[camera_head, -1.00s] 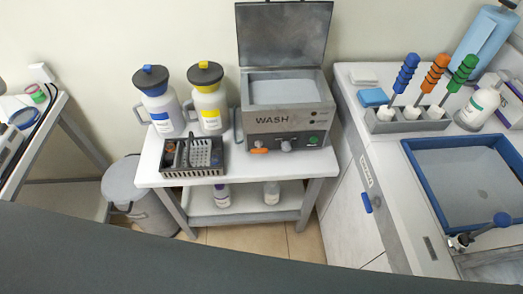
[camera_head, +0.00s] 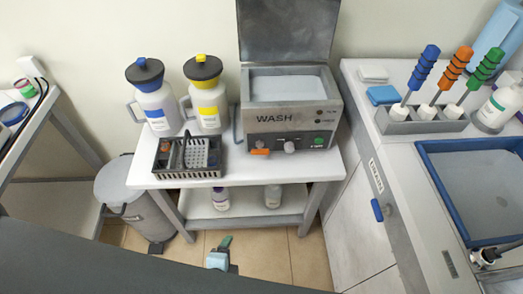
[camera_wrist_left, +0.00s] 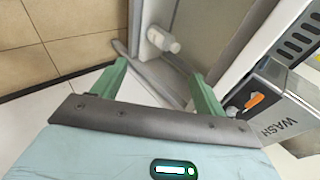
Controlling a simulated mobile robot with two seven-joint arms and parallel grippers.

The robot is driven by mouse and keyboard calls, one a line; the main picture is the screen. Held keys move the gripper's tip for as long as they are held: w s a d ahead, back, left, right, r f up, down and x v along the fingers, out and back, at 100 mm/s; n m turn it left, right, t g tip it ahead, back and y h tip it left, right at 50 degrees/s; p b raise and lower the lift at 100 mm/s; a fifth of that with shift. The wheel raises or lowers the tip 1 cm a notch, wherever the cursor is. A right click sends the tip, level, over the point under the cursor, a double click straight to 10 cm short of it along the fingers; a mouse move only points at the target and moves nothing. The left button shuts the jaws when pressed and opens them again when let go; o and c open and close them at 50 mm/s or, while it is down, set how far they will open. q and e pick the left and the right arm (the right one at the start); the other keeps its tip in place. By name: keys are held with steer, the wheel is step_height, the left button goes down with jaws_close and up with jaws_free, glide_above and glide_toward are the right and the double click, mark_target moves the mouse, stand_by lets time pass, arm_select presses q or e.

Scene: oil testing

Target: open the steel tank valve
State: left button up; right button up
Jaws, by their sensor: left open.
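The steel wash tank (camera_head: 290,118), marked WASH, stands on the white table with its lid up. Its orange valve handle (camera_head: 259,152) lies roughly level at the lower left of the tank's front. In the left wrist view the orange handle (camera_wrist_left: 253,100) is at the right, just beyond the right finger. My left gripper (camera_head: 226,242) is low in front of the table, below and left of the valve and apart from it. In the left wrist view the left gripper (camera_wrist_left: 160,70) has its two green fingers wide apart with nothing between them. My right gripper is not in view.
Small bottles (camera_head: 272,196) sit on the lower shelf. A grey bin (camera_head: 118,180) is at the left, a cabinet (camera_head: 362,190) at the right. The floor in front is clear.

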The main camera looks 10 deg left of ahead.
arm_select(q)
steer(key=w+d+r+m+t+y+b, duration=0.1)
steer(key=w+r+m+t, duration=0.1)
steer(key=w+m, duration=0.3)
steer(key=w+d+r+m+t+y+b, duration=0.1)
steer(key=w+d+m, duration=0.1)
steer(key=w+m, duration=0.3)
steer(key=m+t+y+b, duration=0.2)
steer(key=m+t+y, duration=0.1)
steer(key=m+t, duration=0.3)
glide_toward(261, 153)
steer(key=w+a+r+m, duration=0.1)
steer(key=w, duration=0.2)
steer(key=shift+g+h, duration=0.3)
steer(key=shift+h, duration=0.1)
steer(key=shift+x, duration=3.85)
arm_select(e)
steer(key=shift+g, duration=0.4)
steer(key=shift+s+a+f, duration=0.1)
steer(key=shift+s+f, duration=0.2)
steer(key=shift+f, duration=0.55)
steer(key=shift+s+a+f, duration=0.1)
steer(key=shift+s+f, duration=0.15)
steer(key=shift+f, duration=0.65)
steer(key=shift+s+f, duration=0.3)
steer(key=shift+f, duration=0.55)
arm_select(q)
steer(key=shift+c, duration=0.3)
